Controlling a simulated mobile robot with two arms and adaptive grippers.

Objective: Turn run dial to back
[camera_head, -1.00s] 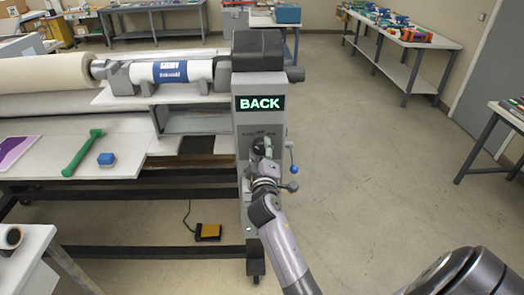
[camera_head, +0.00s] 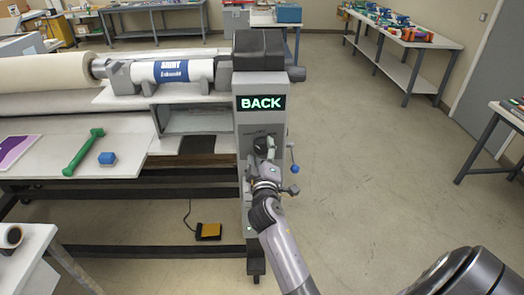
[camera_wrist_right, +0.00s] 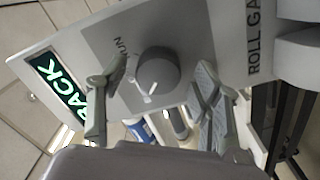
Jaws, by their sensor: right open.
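The run dial is a round grey knob (camera_wrist_right: 158,72) with a white pointer on the laminator's end panel, seen in the right wrist view. In the head view the dial (camera_head: 261,145) is partly hidden by my gripper. A lit display (camera_head: 261,103) above it reads BACK in green; it also shows in the wrist view (camera_wrist_right: 62,80). My right gripper (camera_head: 266,160) is just in front of the panel, below the display. In the wrist view its open fingers (camera_wrist_right: 155,100) stand on either side of the knob, with gaps between. My left gripper is not in view.
A lever with a blue ball (camera_head: 294,169) sticks out right of the panel. A green tool (camera_head: 83,152) and a blue block (camera_head: 107,158) lie on the white bed at left. A yellow foot pedal (camera_head: 208,231) is on the floor. Floor to the right is clear.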

